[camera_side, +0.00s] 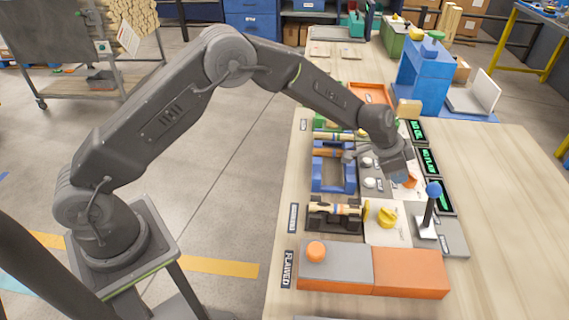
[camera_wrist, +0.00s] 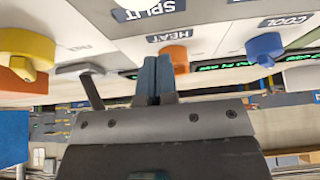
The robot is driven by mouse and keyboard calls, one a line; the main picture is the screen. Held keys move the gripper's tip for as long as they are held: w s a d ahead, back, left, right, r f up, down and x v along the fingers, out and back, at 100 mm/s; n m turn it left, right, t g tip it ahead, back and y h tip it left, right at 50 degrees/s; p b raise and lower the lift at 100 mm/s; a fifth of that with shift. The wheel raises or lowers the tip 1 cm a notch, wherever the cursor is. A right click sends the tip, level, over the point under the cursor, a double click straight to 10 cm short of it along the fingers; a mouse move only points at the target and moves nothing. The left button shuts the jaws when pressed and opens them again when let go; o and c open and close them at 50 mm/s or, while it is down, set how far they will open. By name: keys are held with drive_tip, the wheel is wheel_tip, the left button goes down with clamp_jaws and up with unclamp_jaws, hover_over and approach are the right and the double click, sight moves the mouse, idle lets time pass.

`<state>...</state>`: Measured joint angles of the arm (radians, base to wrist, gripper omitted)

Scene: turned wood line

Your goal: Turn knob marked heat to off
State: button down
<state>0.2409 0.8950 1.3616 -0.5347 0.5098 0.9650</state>
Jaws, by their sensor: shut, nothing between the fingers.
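The orange knob (camera_wrist: 179,55) sits by a label (camera_wrist: 171,34) that reads HEAT in the wrist view. In the side view an orange knob (camera_side: 411,181) shows just beside my gripper, on the white panel. My gripper (camera_wrist: 154,72) is shut and empty; its two fingers are together. Its tips are close to the orange knob and overlap its left side in the wrist view. I cannot tell whether they touch. The knob's off mark and its pointing direction cannot be read. In the side view my wrist hides part of the panel.
A blue knob (camera_wrist: 265,47) by the COOL label and a yellow knob (camera_wrist: 25,50) flank the orange one. A lever with a blue ball (camera_side: 433,189) stands close to my gripper. Green displays (camera_side: 429,162) line the panel's right edge. The table's right side is clear.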

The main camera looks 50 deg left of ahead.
drive_tip(key=shift+s, duration=0.15)
idle(0.4)
drive_tip(key=shift+s+a, duration=0.1)
drive_tip(key=shift+s, duration=0.15)
wheel_tip(320, 180, up, 6)
idle(0.5)
drive_tip(key=shift+w+a+f, duration=0.3)
drive_tip(key=shift+w+f, duration=0.15)
drive_tip(key=shift+f, duration=0.55)
drive_tip(key=shift+w+a+f, duration=0.3)
drive_tip(key=shift+w+f, duration=0.1)
drive_tip(key=shift+f, duration=0.65)
drive_tip(key=shift+w+a+f, duration=0.3)
drive_tip(key=shift+w+f, duration=0.15)
drive_tip(key=shift+f, duration=0.55)
drive_tip(key=shift+d, duration=0.15)
drive_tip(key=shift+s+d, duration=0.15)
drive_tip(key=shift+s, duration=0.05)
